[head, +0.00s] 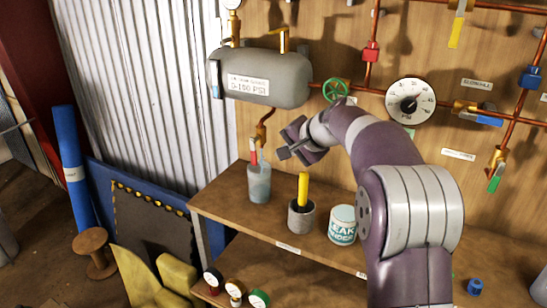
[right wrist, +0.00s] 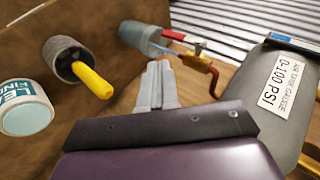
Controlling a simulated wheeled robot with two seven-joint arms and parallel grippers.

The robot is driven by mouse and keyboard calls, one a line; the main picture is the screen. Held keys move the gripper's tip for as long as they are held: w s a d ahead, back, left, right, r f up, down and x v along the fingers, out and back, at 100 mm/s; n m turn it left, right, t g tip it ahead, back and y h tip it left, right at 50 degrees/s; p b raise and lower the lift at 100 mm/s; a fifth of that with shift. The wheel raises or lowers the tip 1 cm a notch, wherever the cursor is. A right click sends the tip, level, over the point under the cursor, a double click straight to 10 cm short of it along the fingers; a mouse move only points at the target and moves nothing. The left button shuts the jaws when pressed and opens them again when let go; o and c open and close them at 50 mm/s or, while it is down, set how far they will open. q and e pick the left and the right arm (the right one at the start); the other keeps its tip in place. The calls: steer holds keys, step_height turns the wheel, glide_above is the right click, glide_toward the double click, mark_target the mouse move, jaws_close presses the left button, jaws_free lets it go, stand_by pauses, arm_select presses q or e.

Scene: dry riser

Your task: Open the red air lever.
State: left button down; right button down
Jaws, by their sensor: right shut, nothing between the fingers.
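A red lever (head: 253,151) sits on the brass drain fitting below the grey tank (head: 265,77), just above a clear jar of liquid (head: 259,184). In the right wrist view the red lever (right wrist: 186,36) lies just beyond my fingertips, along the jar's mouth. My right gripper (head: 284,153) is shut and empty, to the right of the lever in the head view. In the right wrist view its fingertips (right wrist: 160,64) point at the lever's area with a gap that is hard to judge. My left gripper is not in view.
A grey cup with a yellow-handled tool (head: 302,192) and a white tin (head: 342,226) stand on the wooden shelf below my right arm. A green handwheel (head: 335,90), a gauge dial (head: 410,102) and copper pipes are on the wall panel.

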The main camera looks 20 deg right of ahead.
steer(key=v, duration=0.2)
steer(key=shift+s+r, duration=0.2)
steer(key=shift+d, duration=0.1)
steer(key=s+f+n+g+h+p, duration=0.25)
steer(key=s+f, duration=0.35)
steer(key=f, duration=0.4)
steer(key=s+a+f+n+g+p, duration=0.1)
steer(key=s+a+n+g+p, duration=0.1)
steer(key=s, duration=0.8)
steer(key=s+a+f+n+g+p, duration=0.2)
steer(key=s+a+n+p, duration=0.3)
steer(key=s, duration=0.5)
steer(key=a+n+g, duration=0.1)
steer(key=a+n, duration=0.1)
steer(key=a, duration=0.1)
steer(key=shift+a+f, duration=0.3)
steer(key=shift+a, duration=0.1)
steer(key=shift+g+h, duration=0.25)
